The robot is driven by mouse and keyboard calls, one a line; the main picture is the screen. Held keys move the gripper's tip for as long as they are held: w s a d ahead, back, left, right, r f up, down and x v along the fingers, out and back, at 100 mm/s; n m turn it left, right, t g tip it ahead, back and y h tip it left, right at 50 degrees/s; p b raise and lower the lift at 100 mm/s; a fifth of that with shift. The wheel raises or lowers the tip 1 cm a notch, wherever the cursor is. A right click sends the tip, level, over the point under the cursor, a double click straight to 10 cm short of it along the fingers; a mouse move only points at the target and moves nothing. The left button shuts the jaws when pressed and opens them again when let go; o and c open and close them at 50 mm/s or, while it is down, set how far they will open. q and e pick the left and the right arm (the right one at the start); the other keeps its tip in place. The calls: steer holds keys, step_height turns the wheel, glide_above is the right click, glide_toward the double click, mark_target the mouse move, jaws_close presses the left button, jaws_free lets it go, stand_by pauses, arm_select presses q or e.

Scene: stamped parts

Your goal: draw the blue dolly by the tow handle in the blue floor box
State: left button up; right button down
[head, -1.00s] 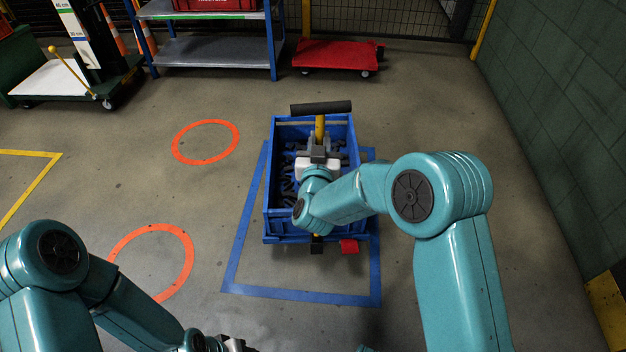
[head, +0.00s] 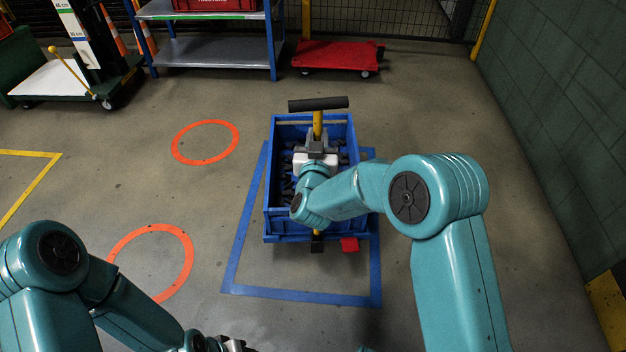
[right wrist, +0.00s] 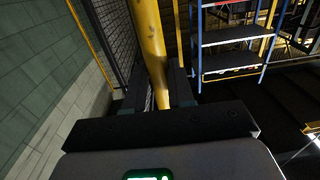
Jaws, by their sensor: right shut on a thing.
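The blue dolly (head: 290,228) carries a blue crate with dark parts inside. Its tow handle (head: 318,127) is a yellow bar with a black crosswise grip at the top, standing up in front of the crate. My right gripper (head: 317,148) is shut on the yellow bar below the grip; the right wrist view shows the bar (right wrist: 148,45) between the jaws (right wrist: 165,100). The blue floor box (head: 300,293) is a taped outline around the dolly, with bare floor inside its near edge; the dolly hides most of its far edge. My left gripper (head: 225,344) is partly cut off at the bottom; its jaws are unclear.
A red dolly (head: 338,55) and a blue-framed shelf (head: 215,55) stand at the back. Two orange floor rings (head: 206,142) lie left of the box, a yellow floor line (head: 35,185) farther left. A green wall (head: 560,110) bounds the right.

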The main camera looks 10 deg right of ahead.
steer(key=shift+f, duration=0.2)
steer(key=c, duration=0.9)
jaws_free()
steer(key=shift+r, duration=0.1)
